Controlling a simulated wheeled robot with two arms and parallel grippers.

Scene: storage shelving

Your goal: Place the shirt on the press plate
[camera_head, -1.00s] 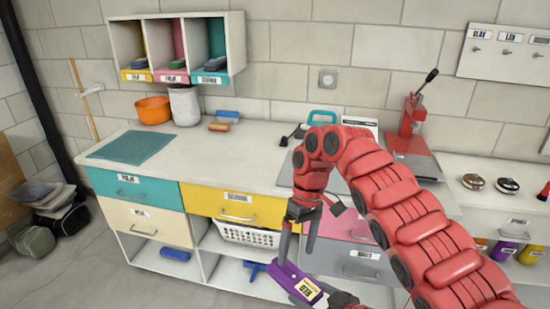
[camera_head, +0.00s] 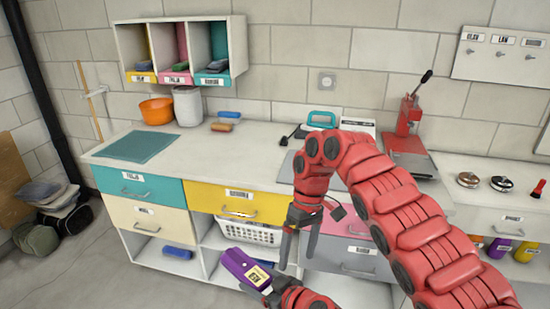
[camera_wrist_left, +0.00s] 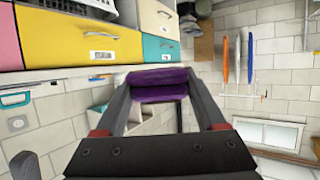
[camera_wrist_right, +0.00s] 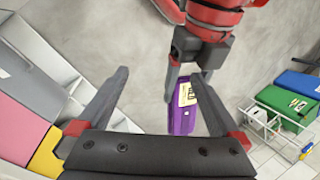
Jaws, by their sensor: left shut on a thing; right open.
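A purple folded thing with a pale label (camera_head: 245,268), seemingly the shirt, is held in my left gripper (camera_head: 267,286) in front of the lower shelves. Its folded layers show between the fingers in the left wrist view (camera_wrist_left: 158,84). It also shows in the right wrist view (camera_wrist_right: 183,118). My right gripper (camera_head: 298,240) is open and empty, pointing down before the counter, right of the shirt. The red press (camera_head: 408,122) stands on the counter at the right. Its grey press plate (camera_head: 412,165) shows bare, partly behind my right arm.
The counter (camera_head: 215,155) carries a teal mat (camera_head: 140,146), an orange bowl (camera_head: 156,111) and a teal-handled iron (camera_head: 321,120). My right arm crosses in front of its right part. A white basket (camera_head: 250,233) sits on a lower shelf. The floor at the left front is clear.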

